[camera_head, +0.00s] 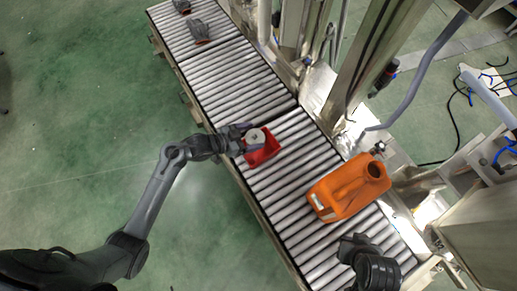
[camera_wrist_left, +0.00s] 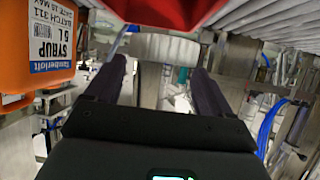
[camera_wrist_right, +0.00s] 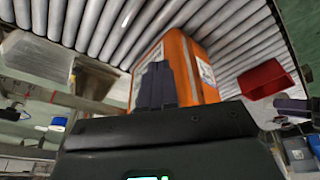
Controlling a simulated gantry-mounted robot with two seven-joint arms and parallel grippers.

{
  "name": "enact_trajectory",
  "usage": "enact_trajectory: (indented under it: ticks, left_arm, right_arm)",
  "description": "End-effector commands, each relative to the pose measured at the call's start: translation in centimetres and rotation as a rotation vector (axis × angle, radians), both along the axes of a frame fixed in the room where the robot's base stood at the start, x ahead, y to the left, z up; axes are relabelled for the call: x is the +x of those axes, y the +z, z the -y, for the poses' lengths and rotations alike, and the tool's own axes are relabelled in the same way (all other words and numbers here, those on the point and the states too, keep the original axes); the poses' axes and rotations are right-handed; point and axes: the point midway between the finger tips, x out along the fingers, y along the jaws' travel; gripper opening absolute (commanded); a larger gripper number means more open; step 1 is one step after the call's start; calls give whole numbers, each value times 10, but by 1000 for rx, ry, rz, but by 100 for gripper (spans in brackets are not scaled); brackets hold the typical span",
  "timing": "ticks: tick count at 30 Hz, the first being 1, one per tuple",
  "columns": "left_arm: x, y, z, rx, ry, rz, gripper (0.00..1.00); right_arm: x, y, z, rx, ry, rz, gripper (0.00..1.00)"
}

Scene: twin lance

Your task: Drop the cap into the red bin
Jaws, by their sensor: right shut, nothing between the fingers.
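The pale grey round cap (camera_head: 256,136) sits between the fingertips of my left gripper (camera_head: 246,138). In the left wrist view the cap (camera_wrist_left: 163,48) spans the gap between the two dark fingertips (camera_wrist_left: 160,66). The red bin (camera_head: 264,154) stands on the roller conveyor, directly under and beside the cap. Its red wall (camera_wrist_left: 165,10) fills the top of the left wrist view. The cap and gripper hide part of the bin. My right gripper (camera_head: 352,243) is shut and empty near the orange jug. The bin (camera_wrist_right: 266,79) also shows in the right wrist view.
Grey-and-orange gloves (camera_head: 199,30) lie at the conveyor's far end. Metal machine posts (camera_head: 350,75) line its right side. Green floor is open on the left.

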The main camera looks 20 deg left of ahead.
Motion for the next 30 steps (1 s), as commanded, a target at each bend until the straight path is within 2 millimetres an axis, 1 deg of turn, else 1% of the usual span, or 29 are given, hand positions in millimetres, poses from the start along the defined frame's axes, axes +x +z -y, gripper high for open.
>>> enact_trajectory:
  ticks: [1,3,10,14,17,24,30]
  left_arm:
    - [0,0,0,0,0,0,91]
    - [0,0,0,0,0,0,100]
    - [0,0,0,0,0,0,100]
    - [-4,4,-4,1,1,0,100]
    - [-12,10,-11,3,0,-1,100]
    - [-39,29,-36,3,0,-2,100]
    - [-59,41,-54,1,0,-1,100]
  right_arm:
    - [0,0,0,1,-1,0,0]
    - [0,0,-1,3,-2,1,0]
    - [0,1,-2,7,-5,1,0]
    - [0,6,-2,8,-5,1,0]
    - [0,13,-2,8,-5,0,0]
    - [0,37,-1,5,-4,0,0]
    - [0,50,0,0,1,1,0]
